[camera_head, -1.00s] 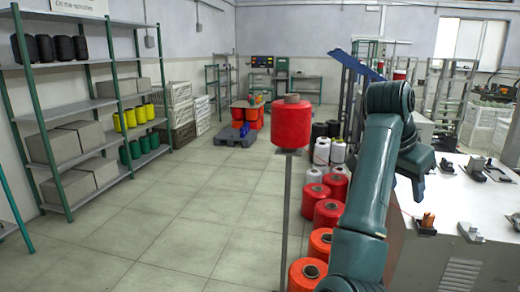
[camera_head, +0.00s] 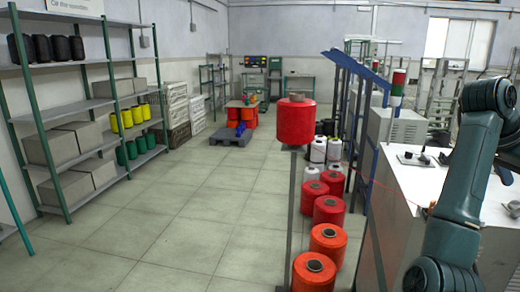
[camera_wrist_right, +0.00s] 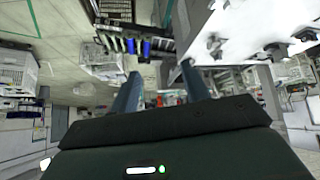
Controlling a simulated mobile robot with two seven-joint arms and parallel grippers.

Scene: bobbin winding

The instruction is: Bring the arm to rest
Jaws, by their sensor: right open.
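My right arm (camera_head: 463,190) stands folded upright at the right edge of the head view, in front of the white machine table (camera_head: 405,205). Its gripper is outside the head view. In the right wrist view my right gripper (camera_wrist_right: 160,72) has its two fingers apart, with nothing held between them. That view looks upside down into the room. My left gripper and left arm are in neither view.
A red bobbin (camera_head: 296,124) sits on a thin post ahead. Red bobbins (camera_head: 328,210) line the floor beside the machine table. Shelves (camera_head: 85,145) stand at the left. The tiled floor (camera_head: 190,220) between is clear.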

